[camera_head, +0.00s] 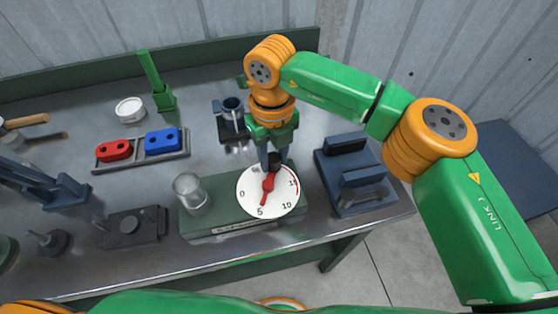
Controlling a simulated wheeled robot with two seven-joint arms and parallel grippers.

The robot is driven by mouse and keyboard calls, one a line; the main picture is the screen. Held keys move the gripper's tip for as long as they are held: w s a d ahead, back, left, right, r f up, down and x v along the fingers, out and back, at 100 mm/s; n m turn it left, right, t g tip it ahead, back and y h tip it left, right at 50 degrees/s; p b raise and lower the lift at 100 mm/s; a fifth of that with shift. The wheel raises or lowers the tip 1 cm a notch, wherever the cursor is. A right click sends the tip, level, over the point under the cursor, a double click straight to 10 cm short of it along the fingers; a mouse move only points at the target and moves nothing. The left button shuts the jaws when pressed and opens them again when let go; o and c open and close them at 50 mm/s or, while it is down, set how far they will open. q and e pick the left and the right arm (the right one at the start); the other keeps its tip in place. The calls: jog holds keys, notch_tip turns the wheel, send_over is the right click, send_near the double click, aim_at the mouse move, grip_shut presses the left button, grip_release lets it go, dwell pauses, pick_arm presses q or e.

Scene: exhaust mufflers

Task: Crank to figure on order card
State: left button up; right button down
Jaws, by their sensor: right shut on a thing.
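A round white dial (285,197) marked 0, 5, 10 and 15 lies on a green box-like base (215,222) near the front of the bench. A red pointer (267,190) lies across the dial, its lower end close to the 5. There is a short red band at the dial's edge near the 15. The fingers partly cover the knob. I cannot make out an order card. My left gripper is out of view.
A glass (188,192) stands left of the dial. A dark blue fixture (352,180) is close on the right. Behind are a tray with red (114,151) and blue (164,141) blocks, and a green stand (155,85). A dark block (135,226) sits at front left.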

jog(key=a+n, duration=0.1)
jog(key=n, duration=0.1)
jog(key=shift+n, duration=0.4)
jog(key=a+n, duration=0.1)
jog(key=n, duration=0.1)
jog(key=shift+n, duration=0.4)
jog(key=n, duration=0.1)
jog(key=a+n, duration=0.1)
jog(key=n, duration=0.1)
jog(key=shift+s+a, duration=0.1)
jog(key=shift+s, duration=0.2)
jog(key=shift+s+a+n, duration=0.2)
jog(key=shift+n, duration=0.55)
jog(key=shift+s+a+n, duration=0.15)
jog(key=shift+n, duration=0.6)
jog(key=c, duration=0.5)
grip_release()
